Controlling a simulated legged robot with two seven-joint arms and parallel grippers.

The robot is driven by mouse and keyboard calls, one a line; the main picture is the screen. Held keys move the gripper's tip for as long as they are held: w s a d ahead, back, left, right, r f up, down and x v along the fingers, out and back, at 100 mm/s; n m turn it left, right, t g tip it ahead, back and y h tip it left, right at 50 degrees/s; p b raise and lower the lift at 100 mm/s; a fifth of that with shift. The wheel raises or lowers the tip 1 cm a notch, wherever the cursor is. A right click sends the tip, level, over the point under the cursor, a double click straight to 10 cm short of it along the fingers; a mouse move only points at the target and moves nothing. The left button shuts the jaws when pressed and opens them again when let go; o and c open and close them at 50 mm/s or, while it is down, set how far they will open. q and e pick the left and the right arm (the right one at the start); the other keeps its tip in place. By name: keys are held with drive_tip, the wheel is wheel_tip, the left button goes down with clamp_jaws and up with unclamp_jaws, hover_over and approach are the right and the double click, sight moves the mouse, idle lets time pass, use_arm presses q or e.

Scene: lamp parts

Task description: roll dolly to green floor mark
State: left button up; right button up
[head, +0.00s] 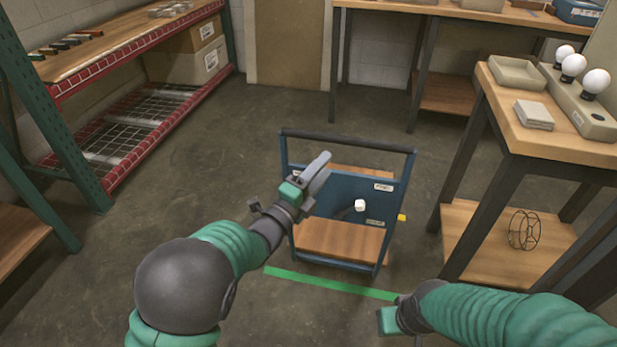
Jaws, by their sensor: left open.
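The dolly (340,258) stands upright in the middle of the floor, with a blue frame, a dark top handle bar and wooden decks. A white knob shows on its blue panel. The green floor mark (330,284) is a strip lying along the floor just on my side of the dolly's base. My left gripper (317,172) is open in front of the dolly's left part, below the handle bar; I cannot tell whether it touches. My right gripper (390,318) is low, by the right end of the green mark, and its fingers are not clear.
A workbench (560,150) with bulbs and trays stands close on the dolly's right. A rack (120,185) with red beams stands at left, and another bench (450,10) is at the back. The floor (200,190) left of the dolly is clear.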

use_arm(q)
drive_tip(key=p+v, duration=0.1)
drive_tip(key=v, duration=0.5)
